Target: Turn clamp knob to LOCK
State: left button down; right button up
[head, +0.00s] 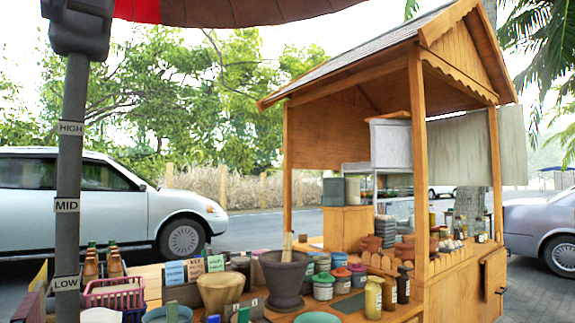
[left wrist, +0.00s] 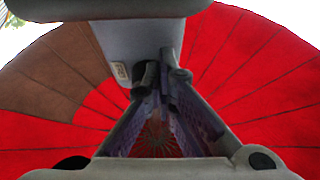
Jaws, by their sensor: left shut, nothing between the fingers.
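In the head view a dark grey pole (head: 73,165) stands upright at the left, with labels HIGH, MID and LOW down its length. A dark housing (head: 78,27) sits at its top, under a red canopy (head: 225,10). I cannot make out a clamp knob or a LOCK mark. In the left wrist view my left gripper (left wrist: 156,80) is shut and empty, below the red and brown canopy (left wrist: 245,65). A pale grey block (left wrist: 140,45) with a small unreadable label is close beyond its fingertips; I cannot tell what it belongs to. Neither gripper shows in the head view.
A wooden stall counter (head: 410,310) holds a dark mortar (head: 284,275), a tan bowl (head: 220,290), several jars and brown bottles. A pink basket (head: 113,293) is just right of the pole. A roofed stall (head: 416,160) rises at right. Cars stand behind.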

pick_arm(q)
jog(key=shift+d, duration=0.15)
jog(key=shift+w+d, duration=0.75)
jog(key=shift+d, duration=0.1)
dwell(0.5)
jog(key=s+d, duration=0.4)
jog(key=shift+s+f, duration=0.25)
jog(key=shift+f, duration=0.1)
